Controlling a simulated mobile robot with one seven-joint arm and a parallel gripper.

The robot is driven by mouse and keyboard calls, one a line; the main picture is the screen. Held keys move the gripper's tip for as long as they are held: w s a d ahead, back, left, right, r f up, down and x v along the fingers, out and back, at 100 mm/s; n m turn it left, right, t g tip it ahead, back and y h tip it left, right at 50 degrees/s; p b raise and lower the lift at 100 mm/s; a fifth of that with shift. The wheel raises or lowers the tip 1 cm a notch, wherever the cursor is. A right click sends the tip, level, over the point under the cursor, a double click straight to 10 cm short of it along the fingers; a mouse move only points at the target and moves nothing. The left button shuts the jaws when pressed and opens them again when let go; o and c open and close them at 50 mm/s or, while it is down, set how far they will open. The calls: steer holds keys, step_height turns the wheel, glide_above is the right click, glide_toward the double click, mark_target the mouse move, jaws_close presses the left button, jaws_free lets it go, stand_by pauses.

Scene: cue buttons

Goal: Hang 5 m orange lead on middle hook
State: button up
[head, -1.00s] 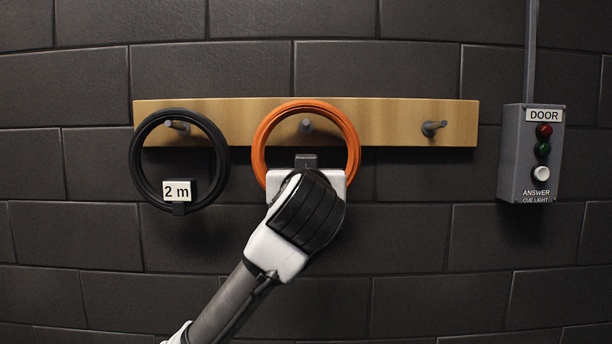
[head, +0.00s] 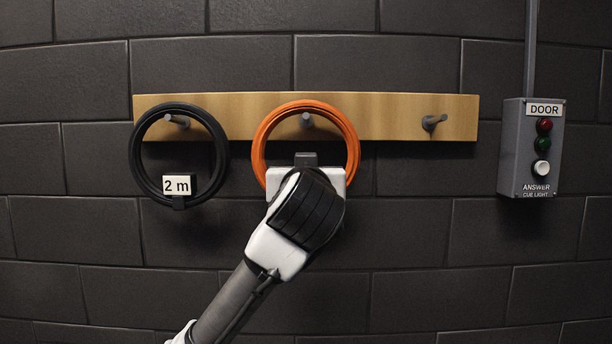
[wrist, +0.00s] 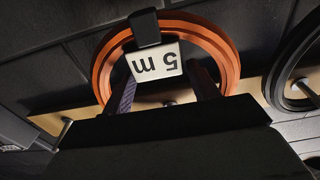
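The orange lead (head: 259,150) is a coiled ring in front of the wooden hook board. The middle hook (head: 307,121) shows inside the ring, with a gap below its upper inner edge. In the wrist view the orange ring (wrist: 228,62) appears upside down, with a white "5 m" tag (wrist: 154,62) and a dark clip. My gripper (head: 306,176) is at the ring's bottom; in the wrist view its fingers (wrist: 160,80) are on either side of the tag, holding the lead there. The fingertips are hidden in the head view. Whether the ring touches the hook is unclear.
A black lead (head: 139,150) tagged "2 m" hangs on the left hook (head: 177,121). The right hook (head: 434,122) is empty. A grey door cue box (head: 520,150) with lamps and a white button is on the wall at right.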

steer(key=o, duration=0.3)
steer(key=shift+f, duration=0.15)
